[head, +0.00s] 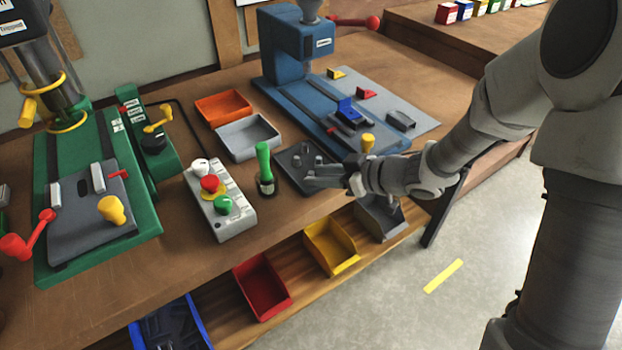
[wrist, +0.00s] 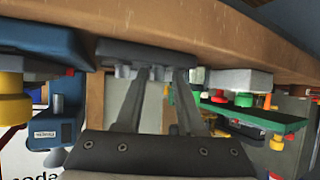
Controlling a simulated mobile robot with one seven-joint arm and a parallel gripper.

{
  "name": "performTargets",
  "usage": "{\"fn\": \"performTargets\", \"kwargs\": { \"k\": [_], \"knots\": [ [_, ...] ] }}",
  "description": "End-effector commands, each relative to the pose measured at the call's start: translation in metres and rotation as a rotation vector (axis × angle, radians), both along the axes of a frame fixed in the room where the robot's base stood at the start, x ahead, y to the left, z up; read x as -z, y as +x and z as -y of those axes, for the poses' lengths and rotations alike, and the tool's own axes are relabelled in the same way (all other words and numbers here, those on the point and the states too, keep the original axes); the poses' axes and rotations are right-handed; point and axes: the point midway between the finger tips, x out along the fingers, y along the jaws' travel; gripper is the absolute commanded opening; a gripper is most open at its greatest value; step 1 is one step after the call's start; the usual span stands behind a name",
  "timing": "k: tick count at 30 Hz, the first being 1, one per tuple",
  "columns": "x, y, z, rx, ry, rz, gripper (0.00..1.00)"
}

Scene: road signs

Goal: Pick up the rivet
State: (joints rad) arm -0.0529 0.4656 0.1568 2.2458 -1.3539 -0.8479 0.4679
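Several small grey rivet-like pieces (head: 295,160) stand on a dark tray (head: 290,180) at the front of the bench. In the wrist view, which is upside down, the pieces (wrist: 124,72) hang below the dark tray (wrist: 145,52). My gripper (head: 308,177) reaches in from the right, low over the tray's front part. In the wrist view my gripper (wrist: 164,74) has its two fingers apart, with the tips close to the pieces. A grey piece shows between or just behind the tips; I cannot tell which.
A green-handled tool (head: 264,165) and a button box (head: 221,205) stand left of the tray. Orange (head: 222,105) and grey (head: 248,135) bins lie behind. A blue press (head: 297,50) stands behind right, a green machine (head: 143,215) left. Open bins (head: 330,245) sit below the front edge.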

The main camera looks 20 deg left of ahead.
Motion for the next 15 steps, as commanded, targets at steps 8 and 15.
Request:
{"fn": "performTargets", "kwargs": {
  "k": [8, 15],
  "knots": [
    [0.0019, 0.0019, -0.0038, 0.002, 0.0, 0.001, 0.38],
    [0.0018, 0.0017, -0.0036, 0.001, 0.0, 0.0, 0.0]
  ]
}}
